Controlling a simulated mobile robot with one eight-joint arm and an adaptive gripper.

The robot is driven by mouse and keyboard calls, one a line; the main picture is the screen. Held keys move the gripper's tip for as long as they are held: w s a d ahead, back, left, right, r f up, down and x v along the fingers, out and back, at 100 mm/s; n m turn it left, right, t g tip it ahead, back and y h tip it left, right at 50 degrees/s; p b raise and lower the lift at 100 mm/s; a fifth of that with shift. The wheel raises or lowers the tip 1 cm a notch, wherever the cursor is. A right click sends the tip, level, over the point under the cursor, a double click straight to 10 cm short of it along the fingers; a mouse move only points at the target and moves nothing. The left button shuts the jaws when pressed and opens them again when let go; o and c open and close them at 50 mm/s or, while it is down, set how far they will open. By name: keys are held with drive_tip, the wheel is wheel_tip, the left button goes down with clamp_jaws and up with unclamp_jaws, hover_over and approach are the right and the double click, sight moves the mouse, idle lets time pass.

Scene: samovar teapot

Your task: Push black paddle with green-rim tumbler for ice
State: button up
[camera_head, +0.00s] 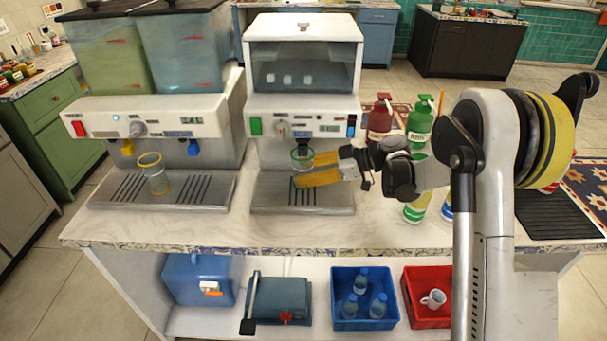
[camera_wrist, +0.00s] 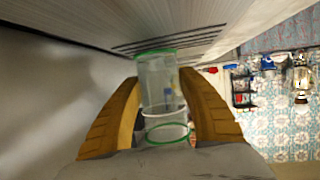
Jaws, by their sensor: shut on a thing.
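The green-rim tumbler (camera_head: 302,165) is clear and stands between my gripper's yellow fingers, under the ice dispenser's spout area. My gripper (camera_head: 308,170) is shut on it, reaching in from the right above the drip tray. In the wrist view the tumbler (camera_wrist: 157,88) lies between both fingers (camera_wrist: 160,78), with green rings showing at both ends. The black paddle (camera_head: 302,138) is small and dark, on the front of the ice dispenser (camera_head: 262,104), just above the tumbler's rim. Whether the tumbler touches it I cannot tell.
A two-tank drink dispenser (camera_head: 215,110) stands left, with a yellow-rim tumbler (camera_head: 154,180) on its tray. Red (camera_head: 380,118) and green (camera_head: 419,125) pump bottles stand right of the ice dispenser. The counter front (camera_head: 230,232) is clear. Bins sit on the shelf below.

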drive_tip(key=shift+w, duration=0.5)
drive_tip(key=shift+s, duration=0.1)
drive_tip(key=shift+s+b, duration=0.35)
drive_tip(key=shift+s, duration=2.1)
drive_tip(key=shift+s+a+b, duration=0.15)
drive_tip(key=shift+s+b, duration=0.15)
drive_tip(key=shift+s, duration=2.2)
drive_tip(key=shift+s+a+b, duration=0.1)
drive_tip(key=shift+s+b, duration=0.15)
drive_tip(key=shift+s, duration=2.25)
